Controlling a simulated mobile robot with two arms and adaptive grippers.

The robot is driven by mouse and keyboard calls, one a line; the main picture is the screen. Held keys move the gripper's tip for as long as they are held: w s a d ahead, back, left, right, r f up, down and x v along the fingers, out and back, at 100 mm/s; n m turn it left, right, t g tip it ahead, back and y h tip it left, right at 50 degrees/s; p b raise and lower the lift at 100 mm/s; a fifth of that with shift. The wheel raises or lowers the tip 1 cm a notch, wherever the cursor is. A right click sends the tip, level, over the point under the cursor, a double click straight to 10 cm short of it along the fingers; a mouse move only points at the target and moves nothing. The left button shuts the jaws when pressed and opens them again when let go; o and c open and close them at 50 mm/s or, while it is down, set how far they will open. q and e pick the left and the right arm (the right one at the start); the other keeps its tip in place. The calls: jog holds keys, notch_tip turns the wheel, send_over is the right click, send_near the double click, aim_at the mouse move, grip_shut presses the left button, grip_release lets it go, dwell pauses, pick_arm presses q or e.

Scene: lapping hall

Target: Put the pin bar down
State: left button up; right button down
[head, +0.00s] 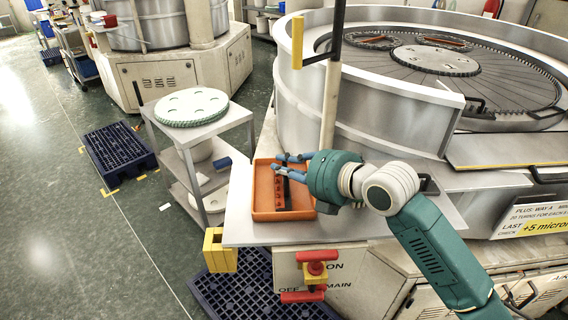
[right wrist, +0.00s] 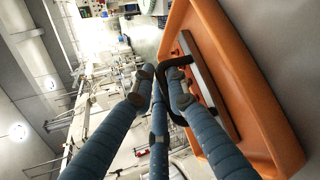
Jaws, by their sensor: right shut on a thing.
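The pin bar (head: 281,192) is a dark narrow bar with reddish spots, seen over the orange tray (head: 268,216). My right gripper (head: 284,168) reaches in from the right, its blue fingers at the bar's far end. In the right wrist view the fingers (right wrist: 158,85) are shut on the black handle of the pin bar (right wrist: 207,85), and the orange tray (right wrist: 255,110) lies beyond the bar. The bar is inside the tray's outline; I cannot tell whether it touches the tray floor. The fingers partly hide the handle. My left gripper is not in view.
The tray sits on a grey metal shelf (head: 240,222) beside the large round lapping machine (head: 355,115). A post with a yellow arm (head: 330,90) stands just behind my gripper. A trolley with a pale disc (head: 191,107) is at left. A red-yellow switch (head: 316,268) is below the shelf.

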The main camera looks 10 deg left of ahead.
jog(key=c, duration=1.7)
grip_release()
jog(key=shift+s+d+r, duration=0.2)
jog(key=shift+s+d, duration=0.05)
jog(key=shift+d, duration=0.2)
jog(key=b+v, duration=0.3)
jog(key=v, duration=0.8)
